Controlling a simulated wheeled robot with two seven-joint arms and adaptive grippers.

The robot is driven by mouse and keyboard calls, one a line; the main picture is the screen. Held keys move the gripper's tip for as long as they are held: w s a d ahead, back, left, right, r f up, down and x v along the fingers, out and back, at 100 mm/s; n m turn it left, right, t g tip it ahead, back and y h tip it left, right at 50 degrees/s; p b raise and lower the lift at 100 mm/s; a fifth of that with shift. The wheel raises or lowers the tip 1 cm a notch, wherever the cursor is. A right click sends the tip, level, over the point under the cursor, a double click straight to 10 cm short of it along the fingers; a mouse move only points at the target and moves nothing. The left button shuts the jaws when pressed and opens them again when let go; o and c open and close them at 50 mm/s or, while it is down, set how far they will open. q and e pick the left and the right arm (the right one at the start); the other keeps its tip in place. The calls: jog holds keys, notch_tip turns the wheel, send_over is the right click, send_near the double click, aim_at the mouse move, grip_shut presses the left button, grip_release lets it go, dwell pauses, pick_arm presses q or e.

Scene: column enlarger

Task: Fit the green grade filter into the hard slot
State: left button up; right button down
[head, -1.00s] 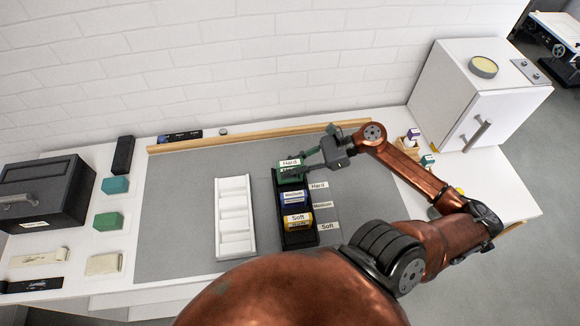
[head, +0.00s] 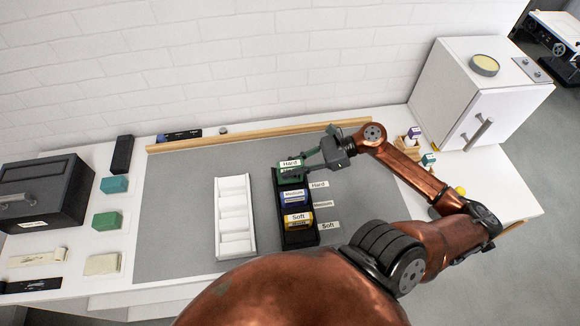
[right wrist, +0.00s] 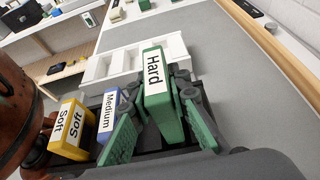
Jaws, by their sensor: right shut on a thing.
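The green grade filter (head: 290,174), labelled Hard, stands at the far end of the black rack (head: 300,239), beside the Hard tag (head: 318,184). It also shows in the right wrist view (right wrist: 160,107), upright or nearly so. My right gripper (head: 308,165) is shut on it from the right, with a finger on either side. The filter's lower end and the hard slot are hidden, so I cannot tell how deep it sits. The blue Medium filter (head: 293,197) and yellow Soft filter (head: 298,219) stand in the other slots. My left gripper is not in view.
An empty white rack (head: 233,215) stands just left of the black rack on the grey mat (head: 180,210). A wooden rail (head: 250,137) runs along the back. A dark box (head: 40,195) and teal and green blocks are at the left. A white cabinet (head: 450,95) stands at the right.

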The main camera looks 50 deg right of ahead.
jog(key=shift+f+b, duration=1.7)
jog(key=shift+f, duration=0.65)
dwell(0.3)
jog(key=c, duration=1.7)
grip_release()
jog(key=shift+c, duration=0.2)
jog(key=shift+s+d, duration=0.1)
jog(key=shift+d, duration=0.05)
jog(key=p+v, duration=0.2)
jog(key=v, duration=0.5)
jog(key=shift+s+d, duration=0.2)
jog(key=shift+d, duration=0.05)
jog(key=shift+r, duration=0.15)
jog(key=v, duration=1.2)
